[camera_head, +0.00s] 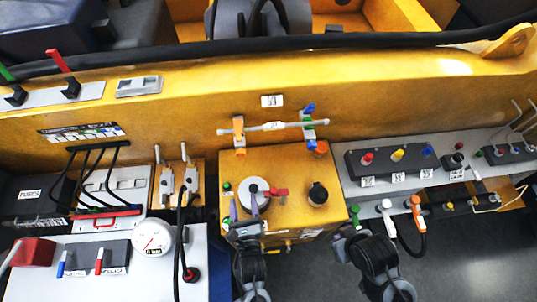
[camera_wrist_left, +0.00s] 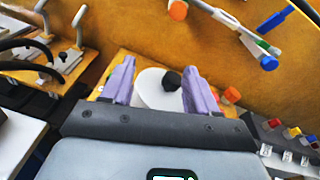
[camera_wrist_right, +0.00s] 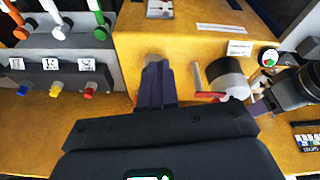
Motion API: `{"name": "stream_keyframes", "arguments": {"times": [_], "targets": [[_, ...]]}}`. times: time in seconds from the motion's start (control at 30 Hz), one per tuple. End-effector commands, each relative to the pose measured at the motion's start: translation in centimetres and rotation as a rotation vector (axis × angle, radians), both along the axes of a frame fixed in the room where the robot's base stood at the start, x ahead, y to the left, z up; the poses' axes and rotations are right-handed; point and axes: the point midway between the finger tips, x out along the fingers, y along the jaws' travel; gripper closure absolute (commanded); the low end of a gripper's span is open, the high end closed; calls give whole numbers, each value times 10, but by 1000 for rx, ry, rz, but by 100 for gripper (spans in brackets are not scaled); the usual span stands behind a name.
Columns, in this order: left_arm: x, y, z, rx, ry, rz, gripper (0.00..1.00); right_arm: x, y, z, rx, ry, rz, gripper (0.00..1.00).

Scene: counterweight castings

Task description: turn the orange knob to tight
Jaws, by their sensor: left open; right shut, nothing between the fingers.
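Two orange knobs show in the head view below a grey rod: a left one (camera_head: 240,151) and a right one (camera_head: 320,147). Which one the task means cannot be told. My left gripper (camera_head: 245,199) is open over a pale round disc (camera_head: 254,185) on the yellow box, below both knobs. Its purple fingers (camera_wrist_left: 157,90) stand either side of the disc. My right gripper (camera_wrist_right: 155,85) is shut and empty over the yellow box, beside the red handle.
A red handle (camera_head: 279,192) sits beside the disc and a black knob (camera_head: 318,194) to its right. A switch panel (camera_head: 380,160) stands at right, with several levers in front. A white gauge (camera_head: 153,238) and hoses are at left.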

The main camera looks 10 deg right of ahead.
Motion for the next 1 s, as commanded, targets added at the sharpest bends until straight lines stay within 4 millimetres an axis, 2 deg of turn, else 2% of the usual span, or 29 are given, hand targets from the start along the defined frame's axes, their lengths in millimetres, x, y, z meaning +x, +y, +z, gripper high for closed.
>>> {"name": "stream_keyframes", "arguments": {"times": [0.1,0.3,0.47,0.8,1.0], "targets": [[20,-14,14,24,-68,-49,41,0,3,-9,7,-1,0,100],[45,-16,34,24,-119,-53,41,2,12,-9,31,-6,1,100],[63,-17,37,22,-123,-52,41,3,10,-8,28,-7,-3,100],[117,-20,36,23,-120,-51,41,2,6,-7,14,-7,3,100],[139,-21,35,22,-120,-53,41,2,5,-7,11,-5,6,100]]}}
